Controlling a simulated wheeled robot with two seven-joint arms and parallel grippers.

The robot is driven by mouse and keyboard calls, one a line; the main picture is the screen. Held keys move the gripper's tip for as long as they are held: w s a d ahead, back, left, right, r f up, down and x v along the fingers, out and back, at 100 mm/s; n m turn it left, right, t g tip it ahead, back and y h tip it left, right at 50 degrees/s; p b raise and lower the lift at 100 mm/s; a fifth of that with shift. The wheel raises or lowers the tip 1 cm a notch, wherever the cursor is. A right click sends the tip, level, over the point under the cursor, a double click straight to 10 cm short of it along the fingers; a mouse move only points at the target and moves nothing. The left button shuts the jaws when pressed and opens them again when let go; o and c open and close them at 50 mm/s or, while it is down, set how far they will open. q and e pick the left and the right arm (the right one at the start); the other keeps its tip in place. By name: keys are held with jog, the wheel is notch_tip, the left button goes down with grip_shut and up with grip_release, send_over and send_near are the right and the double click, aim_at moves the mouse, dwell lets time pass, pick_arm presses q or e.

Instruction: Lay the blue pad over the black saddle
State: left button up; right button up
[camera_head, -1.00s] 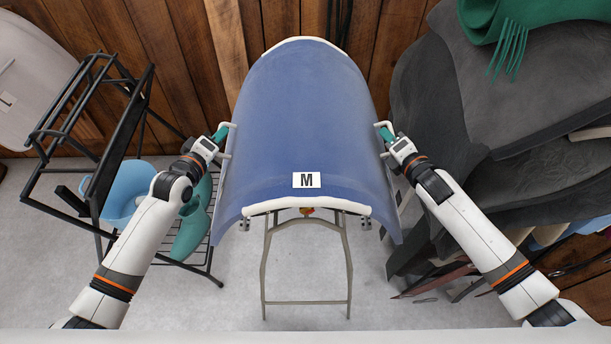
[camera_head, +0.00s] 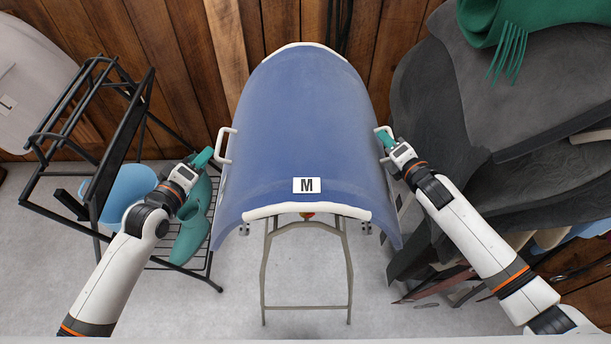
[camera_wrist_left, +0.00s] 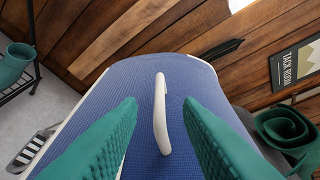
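The blue pad (camera_head: 305,120) with white edging and a label "M" is draped in an arch over a metal stand (camera_head: 306,304) in the middle of the head view. A white handle stands out on each side. My left gripper (camera_head: 204,158) is open, apart from the left handle (camera_head: 226,145); the left wrist view shows this handle (camera_wrist_left: 161,115) between its spread fingers. My right gripper (camera_head: 386,136) is at the right handle (camera_head: 381,131) and looks shut on it. No black saddle can be made out under the pad; whatever lies beneath is hidden.
A black metal rack (camera_head: 95,140) stands at the left, with a light blue bucket (camera_head: 130,190) and a teal item (camera_head: 190,232) near it. Dark grey, saddle-like pieces (camera_head: 440,120) and a green fringed cloth (camera_head: 510,25) crowd the right. A wooden wall closes the back.

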pick_arm(q)
jog(key=v, duration=0.4)
pick_arm(e)
jog(key=v, duration=1.2)
pick_arm(q)
jog(key=shift+s, duration=0.1)
